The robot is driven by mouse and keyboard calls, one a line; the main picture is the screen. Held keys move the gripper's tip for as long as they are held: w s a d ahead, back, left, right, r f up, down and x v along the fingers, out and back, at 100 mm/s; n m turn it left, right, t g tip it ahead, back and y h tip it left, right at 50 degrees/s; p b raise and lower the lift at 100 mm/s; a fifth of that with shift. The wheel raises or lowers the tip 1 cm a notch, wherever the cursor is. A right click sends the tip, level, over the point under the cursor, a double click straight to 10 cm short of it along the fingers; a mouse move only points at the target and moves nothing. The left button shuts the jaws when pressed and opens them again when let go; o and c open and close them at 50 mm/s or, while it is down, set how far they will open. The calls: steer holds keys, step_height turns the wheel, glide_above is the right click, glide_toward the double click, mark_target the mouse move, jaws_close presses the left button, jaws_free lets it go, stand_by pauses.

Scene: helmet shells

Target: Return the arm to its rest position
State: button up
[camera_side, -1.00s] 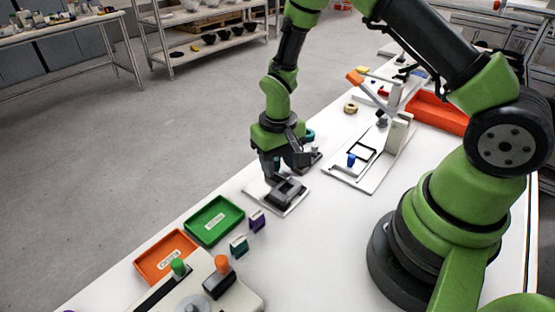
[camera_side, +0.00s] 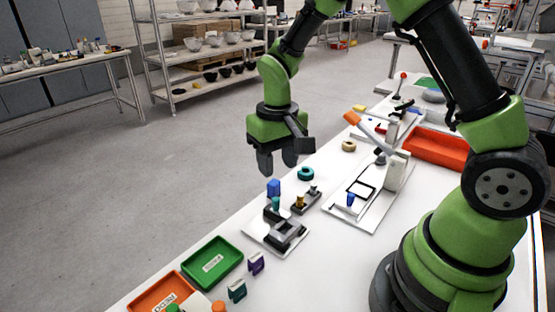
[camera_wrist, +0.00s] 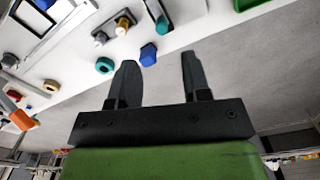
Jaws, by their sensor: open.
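My gripper (camera_side: 277,165) is open and empty in the side view. It hangs in the air above and beyond the table's left edge, its fingers pointing down. In the wrist view my gripper (camera_wrist: 158,75) shows two dark fingers spread apart with nothing between them. Below it in the side view, a black fixture on a white plate (camera_side: 262,240) stands on the table, with a blue block (camera_side: 273,188) and a teal peg (camera_side: 275,204) at its far end. The blue block also shows in the wrist view (camera_wrist: 148,54), just beyond the fingers.
A dark holder with pegs (camera_side: 305,202) and a teal ring (camera_side: 306,173) lie near the plate. A lever press (camera_side: 395,172) stands on a white base to the right. A green tray (camera_side: 213,263) and an orange tray (camera_side: 162,292) are at the front. An orange bin (camera_side: 436,148) is behind.

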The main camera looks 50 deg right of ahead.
steer(key=s+a+r+t, duration=0.1)
steer(key=s+r+t, duration=0.15)
steer(key=r, duration=0.45)
steer(key=s+a+r+t, duration=0.1)
steer(key=s+r, duration=0.3)
steer(key=r, duration=0.2)
steer(key=s+a+r+t+y, duration=0.1)
steer(key=s+r+t+y, duration=0.1)
steer(key=s, duration=0.8)
step_height(320, 180, up, 2)
steer(key=shift+r+t, duration=0.25)
steer(key=shift+t, duration=0.6)
